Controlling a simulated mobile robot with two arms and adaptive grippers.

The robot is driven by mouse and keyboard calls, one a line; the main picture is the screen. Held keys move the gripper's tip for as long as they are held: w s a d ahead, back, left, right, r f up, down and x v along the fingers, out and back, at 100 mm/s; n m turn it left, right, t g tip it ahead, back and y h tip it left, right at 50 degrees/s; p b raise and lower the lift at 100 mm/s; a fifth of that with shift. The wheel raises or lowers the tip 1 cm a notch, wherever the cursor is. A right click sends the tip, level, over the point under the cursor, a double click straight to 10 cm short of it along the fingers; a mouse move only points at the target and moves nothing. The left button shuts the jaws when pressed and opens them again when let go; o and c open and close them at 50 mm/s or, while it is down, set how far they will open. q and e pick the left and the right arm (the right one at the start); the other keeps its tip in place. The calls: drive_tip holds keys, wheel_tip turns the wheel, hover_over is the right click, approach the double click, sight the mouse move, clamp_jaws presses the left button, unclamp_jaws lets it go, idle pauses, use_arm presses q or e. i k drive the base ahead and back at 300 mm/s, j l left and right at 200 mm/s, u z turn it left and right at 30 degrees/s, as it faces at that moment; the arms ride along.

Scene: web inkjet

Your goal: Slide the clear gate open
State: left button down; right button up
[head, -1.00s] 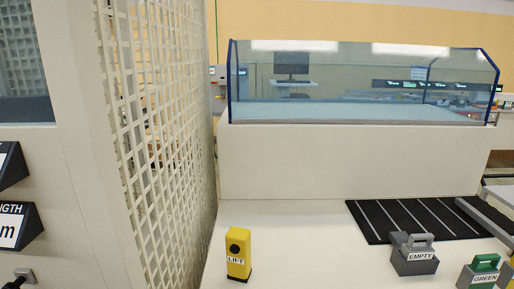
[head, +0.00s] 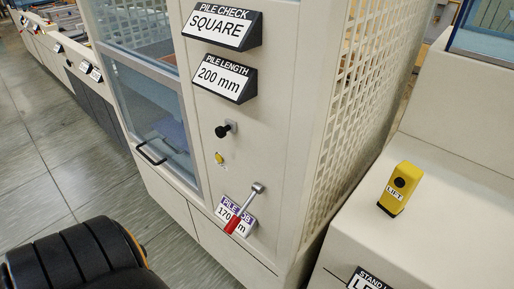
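The clear gate (head: 158,97) is a see-through panel in a grey frame on the front of the cream machine, left of the centre. A black bar handle (head: 151,154) sits at its lower left. The gate looks closed, with its panel filling the frame. A blurred bluish shape shows behind it. Neither gripper is in view. A black ribbed part of my own body shows at the bottom left, well apart from the gate.
Right of the gate are a black knob (head: 223,129), a yellow knob (head: 219,158) and a red-handled lever (head: 242,211). A yellow LIFT box (head: 399,188) stands on the cream ledge at right. Grey tiled floor (head: 50,150) is open at left.

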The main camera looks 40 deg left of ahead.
sight(169, 79)
drive_tip(key=u, duration=0.4)
drive_tip(key=j+u, duration=0.15)
drive_tip(key=u, duration=0.25)
drive_tip(key=j+u, duration=0.1)
drive_tip(key=u, duration=0.3)
drive_tip(key=j+u, duration=0.1)
drive_tip(key=u, duration=0.3)
drive_tip(key=j+u, duration=0.1)
drive_tip(key=u, duration=0.3)
